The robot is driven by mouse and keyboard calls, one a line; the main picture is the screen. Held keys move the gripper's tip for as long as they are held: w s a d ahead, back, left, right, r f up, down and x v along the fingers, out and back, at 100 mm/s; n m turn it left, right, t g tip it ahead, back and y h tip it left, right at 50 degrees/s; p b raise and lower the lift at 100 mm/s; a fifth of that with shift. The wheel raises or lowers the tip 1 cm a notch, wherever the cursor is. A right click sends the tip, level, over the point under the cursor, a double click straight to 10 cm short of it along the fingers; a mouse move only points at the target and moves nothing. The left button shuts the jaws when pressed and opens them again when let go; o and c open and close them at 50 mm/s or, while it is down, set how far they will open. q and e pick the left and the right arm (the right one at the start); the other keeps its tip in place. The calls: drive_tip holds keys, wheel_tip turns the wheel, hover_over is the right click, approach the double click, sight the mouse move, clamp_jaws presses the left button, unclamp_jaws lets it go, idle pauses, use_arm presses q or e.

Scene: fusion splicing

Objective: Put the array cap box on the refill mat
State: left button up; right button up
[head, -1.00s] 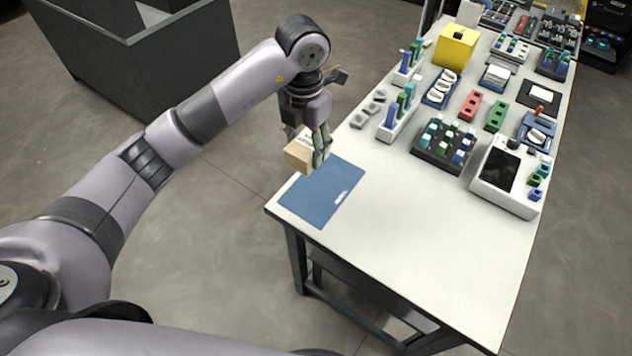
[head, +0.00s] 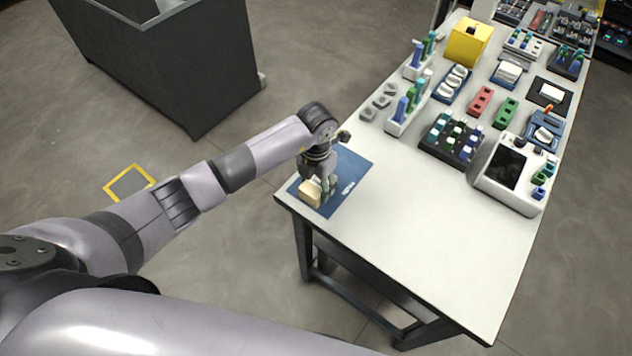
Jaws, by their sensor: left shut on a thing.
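The array cap box (head: 310,194) is a small tan box over the blue refill mat (head: 350,172), near the mat's front left part. The mat lies at the table's near left corner. My left gripper (head: 323,186) points down and is shut on the box. The box is at or just above the mat; I cannot tell whether it touches. The gripper and wrist hide part of the box and the middle of the mat. My right gripper is not in view.
The white table (head: 420,230) is clear to the right of the mat. Behind the mat are grey pieces (head: 378,101) and a white rack (head: 404,117) with coloured holders. A dark block tray (head: 451,138) and a white splicer (head: 508,172) stand farther right.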

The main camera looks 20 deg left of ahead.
sight(316, 184)
use_arm(q)
drive_tip(key=shift+f, duration=0.2)
drive_tip(key=o, duration=1.1)
drive_tip(key=shift+o, duration=0.2)
drive_tip(key=shift+r, duration=0.2)
wheel_tip(316, 184, up, 12)
drive_tip(key=b, duration=0.2)
drive_tip(key=shift+b, duration=0.4)
